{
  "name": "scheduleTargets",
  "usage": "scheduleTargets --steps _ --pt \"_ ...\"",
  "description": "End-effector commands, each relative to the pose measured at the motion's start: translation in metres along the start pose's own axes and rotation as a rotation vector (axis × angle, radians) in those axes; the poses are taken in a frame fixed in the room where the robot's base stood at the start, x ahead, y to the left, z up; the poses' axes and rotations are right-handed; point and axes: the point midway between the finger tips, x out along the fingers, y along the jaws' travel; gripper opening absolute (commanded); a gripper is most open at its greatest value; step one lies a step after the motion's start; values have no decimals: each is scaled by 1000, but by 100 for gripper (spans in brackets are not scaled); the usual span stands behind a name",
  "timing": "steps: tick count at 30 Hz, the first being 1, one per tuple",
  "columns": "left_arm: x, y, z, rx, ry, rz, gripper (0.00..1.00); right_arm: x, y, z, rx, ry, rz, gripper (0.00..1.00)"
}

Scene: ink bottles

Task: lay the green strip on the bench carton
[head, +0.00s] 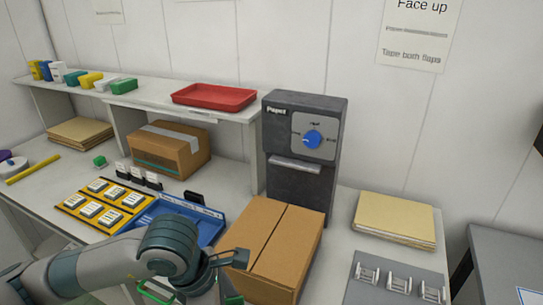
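A closed brown carton (283,240) stands on the bench, with a bare centre seam between its flaps. My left arm reaches in from the left. Its dark gripper part (234,258) overlaps the carton's front left edge in the picture; touching or apart cannot be told. Green pieces show below my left wrist at the bottom edge (156,292) and beside the carton's lower left (234,300). Whether these are the green strip, held or not, is unclear. The fingertips are mostly hidden. My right gripper is out of view.
A grey dispenser (279,183) with a blue knob (312,139) stands behind the carton. A blue tray (211,231) and yellow card holder (74,201) lie left. A taped carton (194,157) is under the shelf. Folders (395,220) and a grey rack (355,293) are right.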

Motion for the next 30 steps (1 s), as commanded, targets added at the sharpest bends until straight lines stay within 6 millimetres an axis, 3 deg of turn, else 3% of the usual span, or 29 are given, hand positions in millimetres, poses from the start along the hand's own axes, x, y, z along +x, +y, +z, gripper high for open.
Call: scheduleTargets --steps 11,30 --pt "-2 18 -25 349 2 -110 64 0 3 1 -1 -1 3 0" --pt "-22 50 -74 1126 3 -350 64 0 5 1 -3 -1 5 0"
